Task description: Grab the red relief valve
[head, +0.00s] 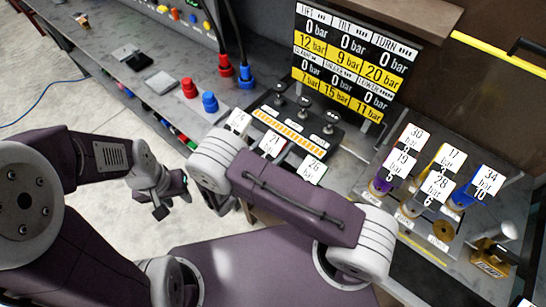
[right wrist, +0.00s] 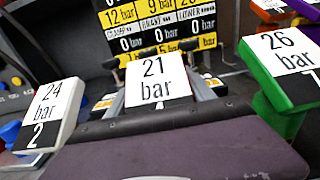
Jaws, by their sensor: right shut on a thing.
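In the right wrist view a valve with a white "21 bar" tag (right wrist: 157,80) stands upright between the grey fingers of my right gripper (right wrist: 163,98), which is shut on it. Its body colour is mostly hidden by the tag. The same tag shows in the head view (head: 271,143); my right arm hides that gripper there. Beside it are the "24 bar" tag (right wrist: 47,112) on the left and the green-edged "26 bar" valve (right wrist: 285,70) on the right. My left gripper (head: 172,199) is open and empty, away from the valves.
A bench at right holds several more tagged valves, including "30 bar" (head: 411,137) and "34 bar" (head: 487,180). A pressure display (head: 345,60) stands behind a lever block (head: 300,118). Red (head: 189,88) and blue (head: 210,102) couplings sit on the left bench.

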